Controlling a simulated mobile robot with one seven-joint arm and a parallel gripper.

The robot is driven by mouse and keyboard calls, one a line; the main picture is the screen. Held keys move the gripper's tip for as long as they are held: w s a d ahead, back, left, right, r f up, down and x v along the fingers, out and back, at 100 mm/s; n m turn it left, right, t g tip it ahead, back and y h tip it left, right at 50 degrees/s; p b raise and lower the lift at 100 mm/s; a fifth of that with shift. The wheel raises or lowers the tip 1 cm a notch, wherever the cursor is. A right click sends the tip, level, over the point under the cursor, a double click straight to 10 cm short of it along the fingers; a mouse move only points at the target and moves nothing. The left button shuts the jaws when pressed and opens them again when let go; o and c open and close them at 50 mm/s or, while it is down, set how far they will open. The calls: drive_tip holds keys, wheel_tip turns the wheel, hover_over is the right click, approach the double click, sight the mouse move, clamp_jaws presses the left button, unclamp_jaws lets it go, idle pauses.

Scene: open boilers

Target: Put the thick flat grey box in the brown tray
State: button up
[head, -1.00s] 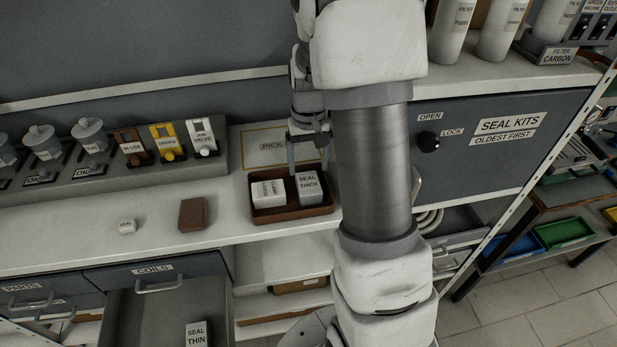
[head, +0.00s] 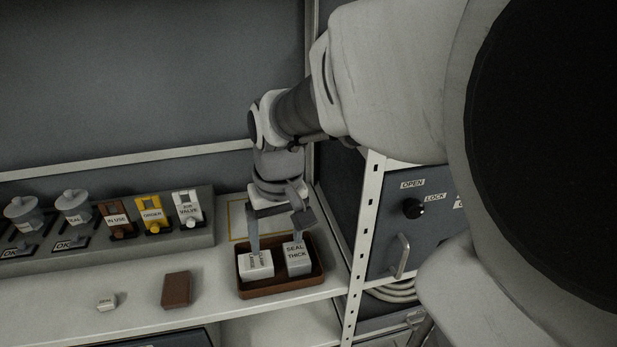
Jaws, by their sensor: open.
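The grey box labelled "SEAL THICK" (head: 298,260) sits inside the brown tray (head: 285,289), on its right side. A second pale box (head: 256,264), with its label turned sideways, sits beside it on the tray's left side. My gripper (head: 275,242) is above the back of the tray, pointing down with its fingers spread. One finger is over or behind the left box and the other is over or behind the "SEAL THICK" box. I cannot tell whether either finger touches a box. Nothing hangs from the gripper.
A brown block (head: 177,289) and a small white box (head: 107,302) lie on the shelf left of the tray. A grey rack (head: 110,248) with labelled levers stands behind them. A perforated upright (head: 362,240) and the "OPEN/LOCK" cabinet (head: 425,238) are close on the right.

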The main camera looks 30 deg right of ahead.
drive_tip(key=s+a+r+n+t+b, duration=0.1)
drive_tip(key=s+a+r+t, duration=0.3)
drive_tip(key=s, duration=0.5)
drive_tip(key=shift+r+b, duration=0.35)
drive_tip(key=shift+b, duration=0.1)
drive_tip(key=shift+r, duration=0.15)
drive_tip(key=shift+c, duration=0.4)
drive_tip(key=c, duration=0.4)
drive_tip(key=shift+a+n, duration=0.2)
drive_tip(key=shift+n, duration=0.1)
drive_tip(key=shift+c, duration=0.2)
